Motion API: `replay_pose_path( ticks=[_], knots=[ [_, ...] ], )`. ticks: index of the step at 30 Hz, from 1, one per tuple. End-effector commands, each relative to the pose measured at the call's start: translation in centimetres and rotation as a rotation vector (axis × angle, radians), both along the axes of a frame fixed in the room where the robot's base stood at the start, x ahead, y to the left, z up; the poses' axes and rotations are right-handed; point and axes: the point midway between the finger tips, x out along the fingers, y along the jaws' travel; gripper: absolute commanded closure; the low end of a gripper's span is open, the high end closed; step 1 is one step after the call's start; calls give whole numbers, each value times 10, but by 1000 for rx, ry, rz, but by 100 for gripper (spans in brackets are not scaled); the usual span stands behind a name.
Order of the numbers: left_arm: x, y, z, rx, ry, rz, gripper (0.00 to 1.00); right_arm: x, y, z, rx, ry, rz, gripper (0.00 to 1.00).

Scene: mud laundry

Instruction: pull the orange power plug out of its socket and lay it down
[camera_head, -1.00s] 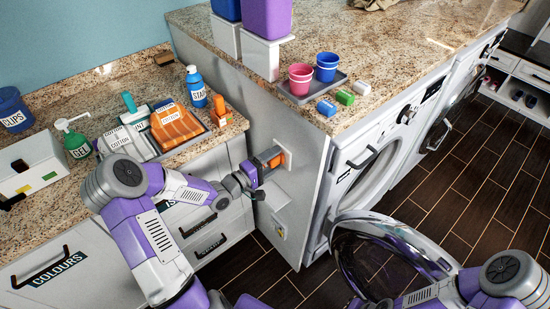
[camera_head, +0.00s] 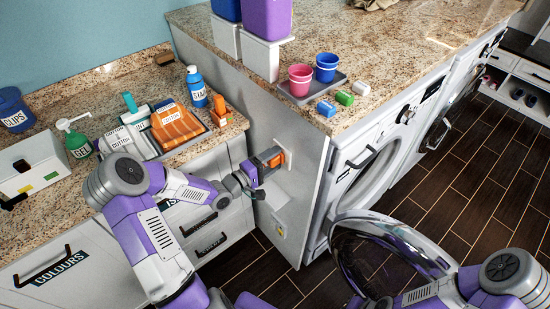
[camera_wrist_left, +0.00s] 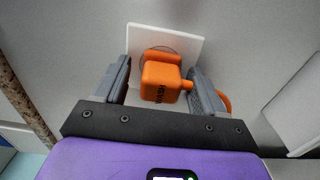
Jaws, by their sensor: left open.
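The orange power plug (camera_head: 275,160) sits in a white wall socket (camera_head: 284,151) on the side panel of the higher counter. In the left wrist view the plug (camera_wrist_left: 162,80) stands against the white socket plate (camera_wrist_left: 185,44), with an orange cord loop at its right. My left gripper (camera_head: 264,164) is at the plug. In the left wrist view its two grey fingers (camera_wrist_left: 160,88) are open on either side of the plug, with a gap at the left finger; at the right I cannot tell whether it touches. My right gripper is out of view.
The open round washer door (camera_head: 385,255) stands at the right. The lower counter (camera_head: 90,195) holds bottles, a white box and folded cloths. Cups stand on a grey tray (camera_head: 312,92) above.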

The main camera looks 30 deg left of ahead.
Motion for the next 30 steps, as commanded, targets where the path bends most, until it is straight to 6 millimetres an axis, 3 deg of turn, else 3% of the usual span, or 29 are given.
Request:
replay_pose_path(
  ticks=[3,17,30],
  knots=[
    [0,0,0,0,0,0,31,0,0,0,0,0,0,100],
    [0,0,0,0,0,0,100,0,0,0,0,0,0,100],
    [-12,5,0,1,1,1,100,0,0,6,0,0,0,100]
  ],
)
